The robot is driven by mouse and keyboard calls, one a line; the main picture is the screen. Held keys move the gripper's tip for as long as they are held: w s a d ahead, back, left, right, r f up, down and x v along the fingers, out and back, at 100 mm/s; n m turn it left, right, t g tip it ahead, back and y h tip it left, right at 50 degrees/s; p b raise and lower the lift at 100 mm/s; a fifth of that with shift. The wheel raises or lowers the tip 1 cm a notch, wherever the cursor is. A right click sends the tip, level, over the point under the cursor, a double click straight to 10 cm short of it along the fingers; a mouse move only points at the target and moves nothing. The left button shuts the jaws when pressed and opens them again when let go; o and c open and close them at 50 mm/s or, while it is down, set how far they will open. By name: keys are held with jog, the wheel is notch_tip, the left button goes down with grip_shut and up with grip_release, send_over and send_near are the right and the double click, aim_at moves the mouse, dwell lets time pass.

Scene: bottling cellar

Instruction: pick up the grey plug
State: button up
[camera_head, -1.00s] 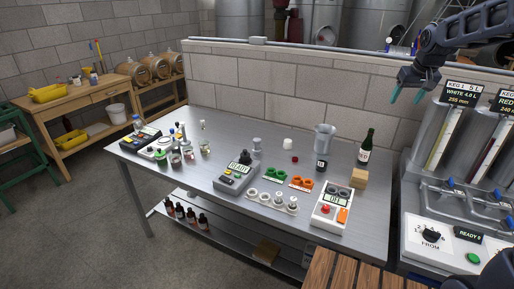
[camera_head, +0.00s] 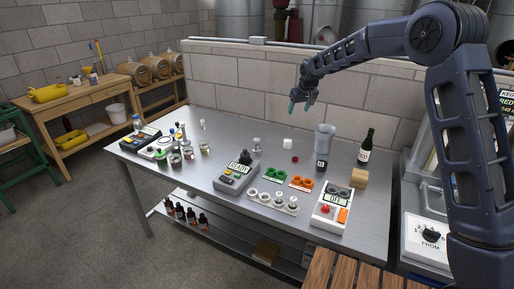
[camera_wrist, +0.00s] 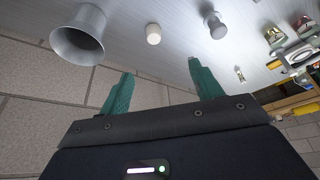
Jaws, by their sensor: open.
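A grey knobbed piece (camera_head: 257,144), apparently the grey plug, stands upright on the steel table (camera_head: 200,125) near its back edge. It also shows at the top of the wrist view (camera_wrist: 214,26), beyond the right fingertip and apart from it. A white plug-like piece (camera_head: 287,144) stands to its right; the wrist view shows it too (camera_wrist: 153,33), between the fingers' directions. My gripper (camera_head: 301,107) is open and empty, raised above the back of the table by the wall. Its green fingers show spread apart in the wrist view (camera_wrist: 158,82).
A small red piece (camera_head: 295,160) lies nearby. A grey device (camera_head: 238,174) and holders with green, orange and pale rings stand in front. The block wall is close behind.

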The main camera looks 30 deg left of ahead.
jog(key=n, duration=0.2)
send_near(258, 139)
jog(key=f, duration=0.2)
jog(key=shift+g, duration=0.3)
jog(key=shift+w+a+x, duration=0.15)
jog(key=shift+a+x, duration=0.05)
jog(key=shift+x, duration=2.5)
jog(key=shift+w+a+x, duration=0.1)
jog(key=shift+a+x, duration=0.05)
jog(key=shift+x, duration=2.6)
jog(key=shift+r, duration=0.25)
jog(key=c, duration=1.2)
